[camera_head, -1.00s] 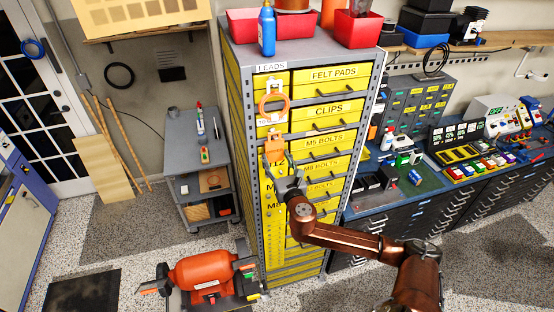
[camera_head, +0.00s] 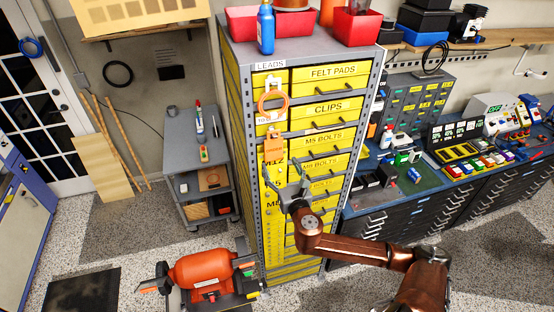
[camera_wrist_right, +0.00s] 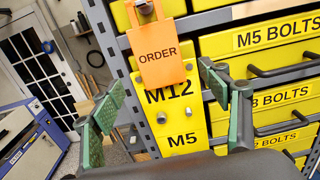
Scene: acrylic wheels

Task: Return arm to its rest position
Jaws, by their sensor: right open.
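My right gripper (camera_head: 285,178) is open and empty in front of the yellow drawer cabinet (camera_head: 325,112). In the wrist view its two green-padded fingers (camera_wrist_right: 160,95) stand wide apart. An orange tag marked ORDER (camera_wrist_right: 162,57) hangs on the cabinet front beyond the fingers. It also shows in the head view (camera_head: 274,149), just above the gripper. The tag is apart from the fingers. A yellow board marked M12 and M5 (camera_wrist_right: 178,125) with metal bolts is behind and below the tag. My left gripper is not in view.
An orange ring (camera_head: 272,105) hangs higher on the cabinet. Red bins (camera_head: 357,28) and a blue bottle (camera_head: 266,28) stand on top. A grey cart (camera_head: 190,140) is to the left, an orange machine (camera_head: 203,270) on the floor, and a cluttered workbench (camera_head: 440,165) to the right.

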